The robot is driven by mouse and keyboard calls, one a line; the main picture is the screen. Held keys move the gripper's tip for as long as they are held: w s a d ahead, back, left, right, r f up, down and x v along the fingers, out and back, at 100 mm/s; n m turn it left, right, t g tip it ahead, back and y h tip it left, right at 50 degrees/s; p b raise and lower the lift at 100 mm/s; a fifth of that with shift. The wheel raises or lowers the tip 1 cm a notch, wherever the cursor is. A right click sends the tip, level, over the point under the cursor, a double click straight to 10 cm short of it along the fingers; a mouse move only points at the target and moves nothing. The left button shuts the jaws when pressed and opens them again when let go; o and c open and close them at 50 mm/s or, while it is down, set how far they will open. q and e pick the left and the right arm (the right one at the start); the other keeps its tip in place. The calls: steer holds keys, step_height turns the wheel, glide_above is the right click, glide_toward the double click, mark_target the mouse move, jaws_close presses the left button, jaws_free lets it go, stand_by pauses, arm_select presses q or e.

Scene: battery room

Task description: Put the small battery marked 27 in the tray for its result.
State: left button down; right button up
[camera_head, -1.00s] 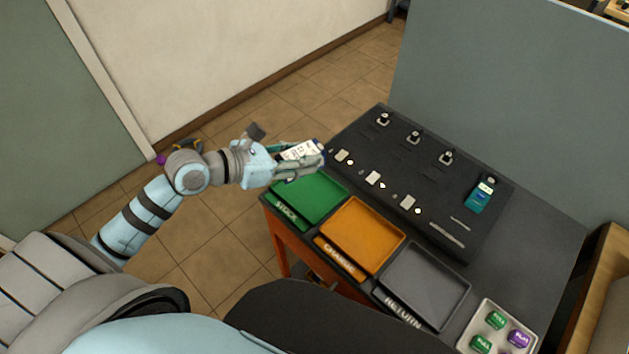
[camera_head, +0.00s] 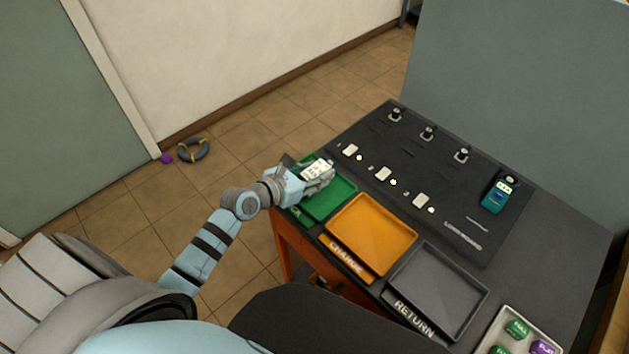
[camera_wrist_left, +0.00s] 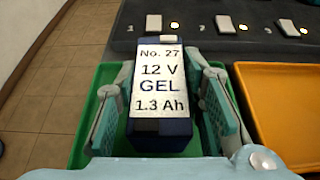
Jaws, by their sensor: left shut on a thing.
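The small battery (camera_wrist_left: 160,85) is dark blue with a white label reading No. 27, 12 V, GEL, 1.3 Ah. My left gripper (camera_head: 318,172) is shut on it, with a finger on each side in the left wrist view (camera_wrist_left: 160,110). The battery also shows in the head view (camera_head: 317,168), over the green tray (camera_head: 335,207). I cannot tell whether it touches the tray floor. The orange tray (camera_head: 372,233), marked CHARGE, and the dark grey tray (camera_head: 438,289), marked RETURN, look empty. My right gripper is not in view.
A black test board (camera_head: 440,190) with posts, pale blocks and lights lies behind the trays. A teal meter (camera_head: 497,194) stands on its right. A pale tray (camera_head: 497,325) with green and purple tags is at front right. A grey panel rises behind.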

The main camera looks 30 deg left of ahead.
arm_select(q)
steer(key=shift+f, duration=0.6)
steer(key=shift+r, duration=0.15)
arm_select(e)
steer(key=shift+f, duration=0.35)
arm_select(q)
steer(key=c, duration=1.5)
jaws_free()
steer(key=shift+f, duration=0.2)
steer(key=o, duration=0.4)
steer(key=shift+o, duration=0.2)
steer(key=shift+r, duration=0.1)
